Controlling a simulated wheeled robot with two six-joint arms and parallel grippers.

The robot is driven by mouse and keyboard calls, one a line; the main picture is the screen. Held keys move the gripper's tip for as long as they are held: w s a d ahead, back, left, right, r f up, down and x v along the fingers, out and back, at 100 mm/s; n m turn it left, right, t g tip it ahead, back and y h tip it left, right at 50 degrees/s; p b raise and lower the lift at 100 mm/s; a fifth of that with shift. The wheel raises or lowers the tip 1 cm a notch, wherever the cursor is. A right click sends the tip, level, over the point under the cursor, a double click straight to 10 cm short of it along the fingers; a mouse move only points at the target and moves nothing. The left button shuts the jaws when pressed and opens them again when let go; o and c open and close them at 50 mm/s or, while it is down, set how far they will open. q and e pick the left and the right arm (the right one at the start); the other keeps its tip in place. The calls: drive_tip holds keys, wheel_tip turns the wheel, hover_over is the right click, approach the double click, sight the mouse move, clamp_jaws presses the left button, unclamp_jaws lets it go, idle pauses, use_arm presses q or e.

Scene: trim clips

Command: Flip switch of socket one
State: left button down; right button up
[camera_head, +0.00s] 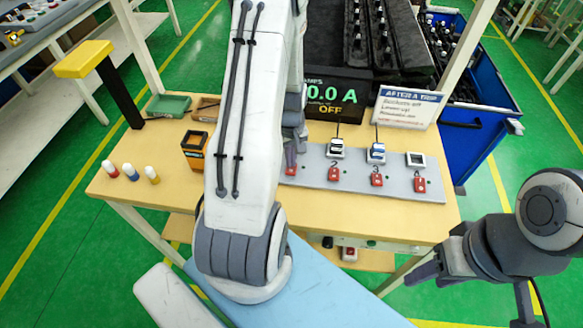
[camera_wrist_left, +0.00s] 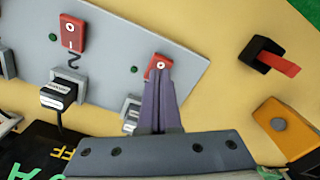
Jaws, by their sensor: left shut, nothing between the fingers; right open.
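Red switches sit on the grey panel (camera_head: 310,181) below its sockets. The switch of socket one (camera_head: 291,167) is partly covered by my left arm in the head view. The left wrist view shows this red switch (camera_wrist_left: 158,63) at the tips of my left gripper (camera_wrist_left: 159,74). That gripper is shut and empty, its tips overlapping the switch's lower part; I cannot tell if they touch. Socket one (camera_wrist_left: 131,108) is partly hidden beside the fingers. The red switch marked 2 (camera_wrist_left: 72,34) is further left there. My right gripper (camera_head: 424,272) is open and empty, off the table's front right.
A dark display (camera_head: 330,97) behind the panel reads 0.0 A and OFF. A sign (camera_head: 408,107) stands to its right. An orange-and-black box (camera_head: 195,149), small bottles (camera_head: 131,172) and a green tray (camera_head: 168,105) are on the left.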

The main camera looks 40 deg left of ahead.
sight(291, 170)
use_arm(q)
drive_tip(key=shift+f+b, duration=1)
drive_tip(key=shift+f, duration=0.35)
idle(0.9)
wheel_tip(291, 170, up, 7)
drive_tip(key=p, duration=0.6)
idle(0.3)
idle(0.4)
